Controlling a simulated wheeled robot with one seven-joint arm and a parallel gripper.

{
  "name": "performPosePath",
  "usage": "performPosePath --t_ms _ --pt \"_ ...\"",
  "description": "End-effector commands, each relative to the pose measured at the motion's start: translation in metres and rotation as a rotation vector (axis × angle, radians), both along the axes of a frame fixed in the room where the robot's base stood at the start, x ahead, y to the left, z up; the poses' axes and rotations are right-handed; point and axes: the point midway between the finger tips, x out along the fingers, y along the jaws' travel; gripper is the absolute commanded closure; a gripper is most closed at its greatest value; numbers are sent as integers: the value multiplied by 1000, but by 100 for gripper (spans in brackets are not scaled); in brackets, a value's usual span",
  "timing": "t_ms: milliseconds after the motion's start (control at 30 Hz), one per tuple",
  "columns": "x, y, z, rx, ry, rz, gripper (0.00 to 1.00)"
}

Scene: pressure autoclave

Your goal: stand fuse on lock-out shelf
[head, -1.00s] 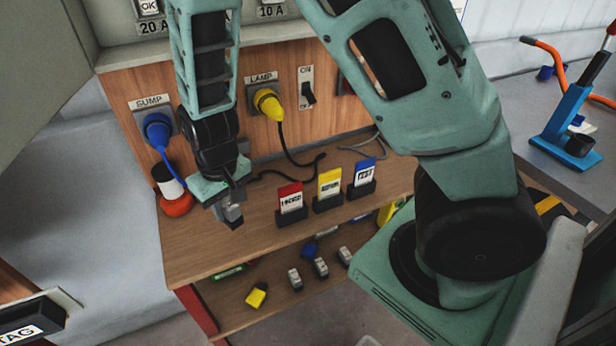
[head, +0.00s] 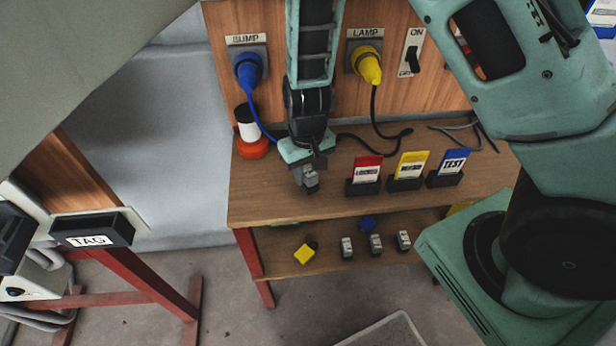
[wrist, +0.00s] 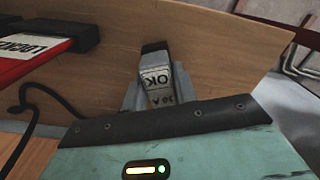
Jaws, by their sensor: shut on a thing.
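My gripper (head: 309,184) is shut on a small grey fuse (head: 311,178) with a white label. It holds the fuse above the left part of the wooden bench top. In the wrist view the fuse (wrist: 157,80) sits between the fingers, with "OK" upside down on its label and a dark end pointing away. No label in the head view names a lock-out shelf. A lower shelf (head: 330,258) under the bench top holds several grey fuse-like blocks, one of them at the left of the row (head: 347,248).
Red (head: 367,170), yellow (head: 411,165) and blue (head: 453,162) cards stand in black holders on the bench top. A red-and-white round object (head: 250,135) stands at the back left. Blue (head: 249,72) and yellow (head: 367,65) plugs have hanging cords. A TAG box (head: 92,231) is at left.

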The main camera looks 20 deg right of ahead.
Motion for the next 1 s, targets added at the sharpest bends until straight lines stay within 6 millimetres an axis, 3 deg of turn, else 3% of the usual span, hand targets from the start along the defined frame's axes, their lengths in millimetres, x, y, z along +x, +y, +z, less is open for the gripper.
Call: performPosePath --t_ms 133,333,367,433,767,1000 --pt "0 -1 -22 0 2 -2 100" --pt "0 0 -23 0 0 0 100" --pt "0 0 -23 0 1 0 69" --pt "0 0 -23 0 1 0 50" --pt "0 0 -20 0 0 0 50" --pt "1 1 15 1 -5 1 50"
